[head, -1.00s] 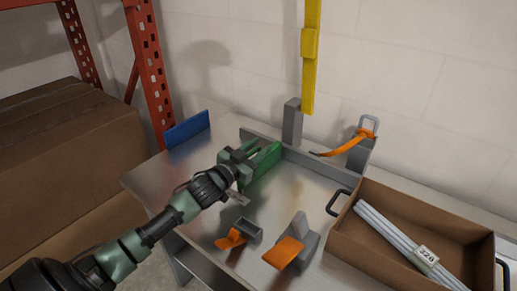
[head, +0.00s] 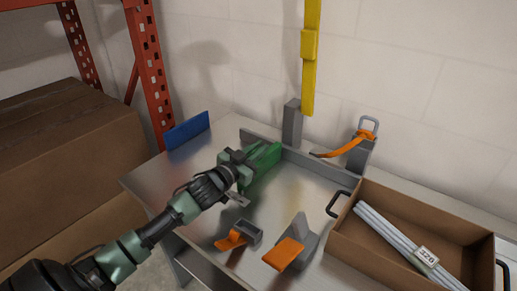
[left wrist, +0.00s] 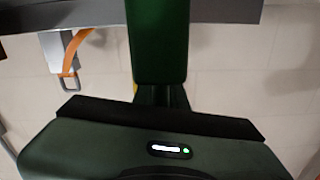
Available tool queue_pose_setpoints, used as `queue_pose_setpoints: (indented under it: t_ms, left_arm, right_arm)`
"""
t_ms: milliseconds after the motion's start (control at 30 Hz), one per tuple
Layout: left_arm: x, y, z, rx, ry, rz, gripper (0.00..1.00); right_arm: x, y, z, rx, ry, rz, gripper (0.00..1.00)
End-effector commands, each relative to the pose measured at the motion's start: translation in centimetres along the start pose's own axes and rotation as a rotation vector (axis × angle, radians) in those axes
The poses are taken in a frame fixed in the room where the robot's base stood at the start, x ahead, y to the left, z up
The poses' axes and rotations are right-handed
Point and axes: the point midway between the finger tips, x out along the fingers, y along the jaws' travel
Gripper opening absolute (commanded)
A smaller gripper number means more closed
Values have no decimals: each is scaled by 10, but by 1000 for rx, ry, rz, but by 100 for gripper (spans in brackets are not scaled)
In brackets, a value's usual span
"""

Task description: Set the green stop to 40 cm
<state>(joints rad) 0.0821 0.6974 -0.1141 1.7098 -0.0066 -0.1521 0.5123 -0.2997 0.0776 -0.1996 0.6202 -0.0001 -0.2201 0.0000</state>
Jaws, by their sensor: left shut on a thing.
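The green stop (head: 264,163) stands on the metal table by the low grey rail (head: 318,166) at the back. My left gripper (head: 246,163) is shut on the stop from its left side and hides part of it. In the left wrist view the green stop (left wrist: 158,40) is a tall dark green block reaching up from the gripper to the rail (left wrist: 225,8). No centimetre marks are readable in either view. My right gripper is not in view.
Two orange-lever clamps (head: 232,238) (head: 288,252) stand in front, and another orange-strapped holder (head: 360,146) at the back. A cardboard box (head: 372,250) with grey rods labelled 326 is at right. A blue plate (head: 187,129) stands at the table's left edge; bare tabletop lies between.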

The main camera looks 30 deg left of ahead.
Motion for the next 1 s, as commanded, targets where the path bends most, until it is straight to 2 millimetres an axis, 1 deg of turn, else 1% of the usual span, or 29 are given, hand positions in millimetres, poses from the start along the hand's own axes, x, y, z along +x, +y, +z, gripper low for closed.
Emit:
queue_pose_setpoints:
  t_ms: [733, 767, 867, 1000]
  left_arm:
    - [0, -3, -1, 5, 2, -1, 0]
    - [0, -5, -1, 6, 1, -1, 0]
    - [1, -23, 2, 9, -1, -2, 0]
    - [1, -60, 9, 11, -1, -4, 0]
  right_arm:
    - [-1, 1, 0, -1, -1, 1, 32]
    - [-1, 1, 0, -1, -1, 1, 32]
    - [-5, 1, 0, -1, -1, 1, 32]
    - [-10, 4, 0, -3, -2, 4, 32]
